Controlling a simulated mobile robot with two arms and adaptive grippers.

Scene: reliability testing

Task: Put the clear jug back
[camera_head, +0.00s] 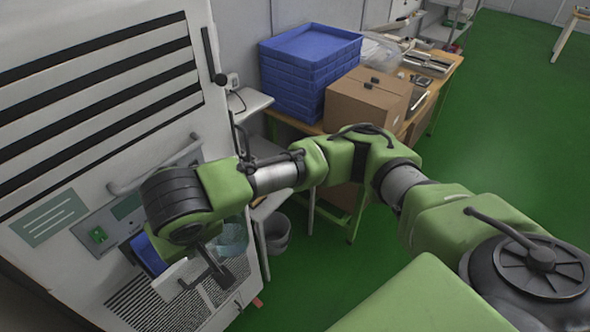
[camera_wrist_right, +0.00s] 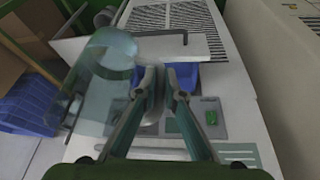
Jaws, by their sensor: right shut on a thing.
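The clear jug (camera_wrist_right: 108,58) is see-through and pale teal. In the right wrist view it is left of my right gripper's fingers (camera_wrist_right: 166,76), over a white panel (camera_wrist_right: 75,46) with a dark handle. In the head view the jug (camera_head: 233,238) is partly behind my right wrist, in front of the white machine. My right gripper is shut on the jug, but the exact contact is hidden. The jug looks tilted in the wrist view. I cannot tell whether it touches the panel. My left gripper is not in view.
The white machine (camera_head: 60,150) has a control panel with a green switch (camera_head: 98,235) and a bar handle. A blue part (camera_head: 150,256) shows under my wrist. A grey bin (camera_head: 277,234) stands on the green floor. A table holds blue trays (camera_head: 310,75) and a cardboard box (camera_head: 350,105).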

